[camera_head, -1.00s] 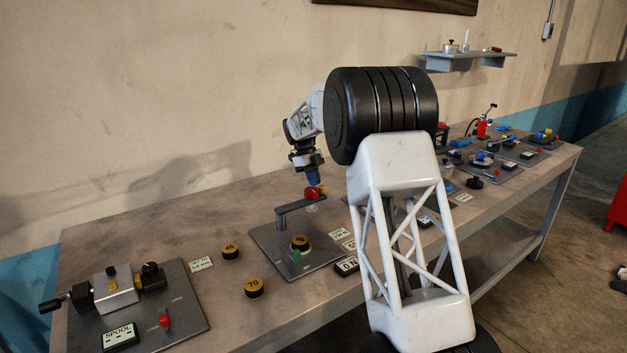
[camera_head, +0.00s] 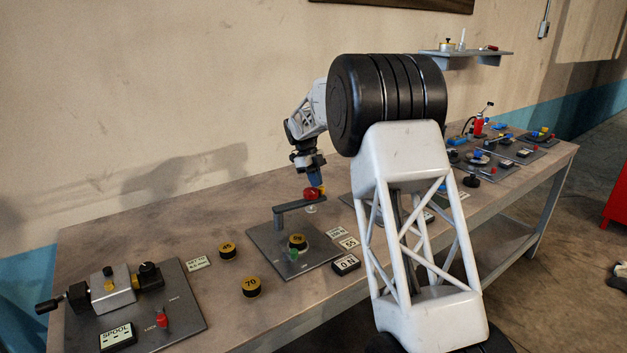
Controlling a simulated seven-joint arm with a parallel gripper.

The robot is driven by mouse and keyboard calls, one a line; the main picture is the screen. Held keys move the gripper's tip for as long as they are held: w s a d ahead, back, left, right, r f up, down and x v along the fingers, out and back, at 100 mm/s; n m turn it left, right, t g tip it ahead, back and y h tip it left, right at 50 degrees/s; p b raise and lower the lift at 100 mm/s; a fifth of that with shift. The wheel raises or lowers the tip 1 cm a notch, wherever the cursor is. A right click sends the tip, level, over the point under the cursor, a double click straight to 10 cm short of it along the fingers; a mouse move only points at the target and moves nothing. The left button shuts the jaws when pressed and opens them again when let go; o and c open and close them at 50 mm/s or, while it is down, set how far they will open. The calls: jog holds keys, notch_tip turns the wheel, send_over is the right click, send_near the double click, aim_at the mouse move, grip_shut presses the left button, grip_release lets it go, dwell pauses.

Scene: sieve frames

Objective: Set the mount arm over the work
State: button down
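The mount arm (camera_head: 296,206) is a grey bar on a short post at the back left of a dark plate (camera_head: 325,255). It reaches right, with a red knob (camera_head: 310,194) on top near its free end and a pale piece below that end. A black puck with a yellow top (camera_head: 297,240), seemingly the work, sits nearer the front of the plate, apart from the bar's end. A small green piece (camera_head: 293,255) stands in front of it. My gripper (camera_head: 316,183) points down right at the red knob. Its fingers are too small and overlapped to tell whether they grip it.
Two loose black pucks, marked 45 (camera_head: 227,251) and 70 (camera_head: 252,286), lie left of the plate. A spool fixture (camera_head: 115,290) is at the front left. Label blocks (camera_head: 346,264) stand right of the plate. My arm hides part of the bench's right side.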

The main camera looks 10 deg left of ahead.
aim_at(321, 197)
jog(key=shift+s+d, duration=1.1)
jog(key=shift+s, duration=0.15)
jog(key=s+m+g, duration=0.1)
jog(key=s+m, duration=0.2)
jog(key=s, duration=1.4)
jog(key=shift+d+y, duration=0.2)
jog(key=shift+y, duration=0.1)
jog(key=shift+w+d, duration=0.1)
